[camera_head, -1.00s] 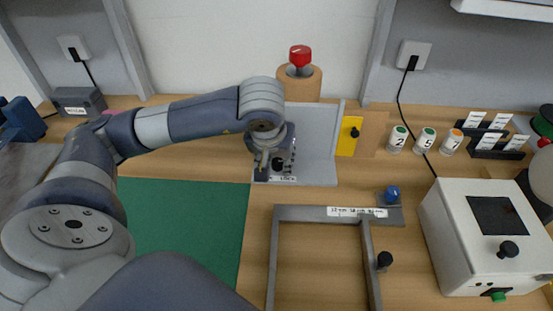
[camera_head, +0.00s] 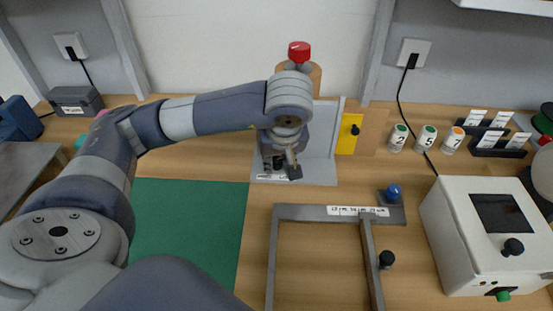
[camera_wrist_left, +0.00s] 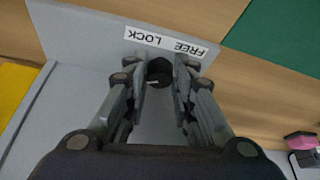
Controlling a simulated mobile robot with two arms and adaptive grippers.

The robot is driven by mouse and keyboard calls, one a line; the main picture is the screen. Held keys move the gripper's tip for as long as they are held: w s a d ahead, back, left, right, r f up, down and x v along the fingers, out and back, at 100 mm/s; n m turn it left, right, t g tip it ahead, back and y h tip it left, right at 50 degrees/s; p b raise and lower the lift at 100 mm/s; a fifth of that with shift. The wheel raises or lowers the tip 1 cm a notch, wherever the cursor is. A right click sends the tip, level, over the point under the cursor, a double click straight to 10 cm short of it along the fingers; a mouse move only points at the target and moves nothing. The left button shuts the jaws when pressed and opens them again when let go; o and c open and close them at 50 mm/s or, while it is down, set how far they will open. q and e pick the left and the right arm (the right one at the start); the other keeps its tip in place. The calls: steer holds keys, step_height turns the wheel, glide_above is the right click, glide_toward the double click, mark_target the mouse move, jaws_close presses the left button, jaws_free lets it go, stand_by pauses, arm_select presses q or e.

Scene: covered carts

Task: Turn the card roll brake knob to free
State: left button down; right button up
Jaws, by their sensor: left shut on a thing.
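The brake knob (camera_wrist_left: 158,72) is small, round and black. It stands on the grey bracket (camera_head: 322,172), behind a white label (camera_wrist_left: 166,41) reading FREE and LOCK. In the left wrist view my left gripper (camera_wrist_left: 160,78) has its two fingertips on either side of the knob, shut on it. A small pale mark shows on the knob, but I cannot tell which word it points to. In the head view the left gripper (camera_head: 281,167) is low over the bracket and its fingers partly hide the knob. My right gripper is not in view.
A brown roll (camera_head: 314,73) with a red knob (camera_head: 299,52) stands behind the bracket. A yellow plate (camera_head: 346,140) is to the right. A grey frame (camera_head: 271,250) lies in front, with a green mat (camera_head: 190,220) to its left. A white box (camera_head: 440,225) stands at right.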

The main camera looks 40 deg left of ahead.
arm_select(q)
steer(key=n+p, duration=0.1)
steer(key=n, duration=0.1)
steer(key=n+g+p, duration=0.1)
steer(key=n, duration=0.1)
steer(key=n+y+p, duration=0.1)
steer(key=shift+w+d+r+n+g, duration=0.15)
steer(key=shift+w+r+n+g, duration=0.1)
steer(key=shift+n+g, duration=0.15)
steer(key=n, duration=0.1)
steer(key=n+g+p, duration=0.1)
steer(key=n, duration=0.2)
steer(key=shift+w+f+n+g, duration=0.25)
steer(key=shift+n+g, duration=0.05)
steer(key=shift+g, duration=0.1)
steer(key=shift+p, duration=0.3)
steer(key=c, duration=1.3)
jaws_free()
steer(key=shift+c, duration=0.2)
steer(key=shift+r, duration=0.1)
steer(key=v, duration=0.7)
steer(key=shift+d+r, duration=0.3)
steer(key=shift+r, duration=0.05)
steer(key=shift+f, duration=0.1)
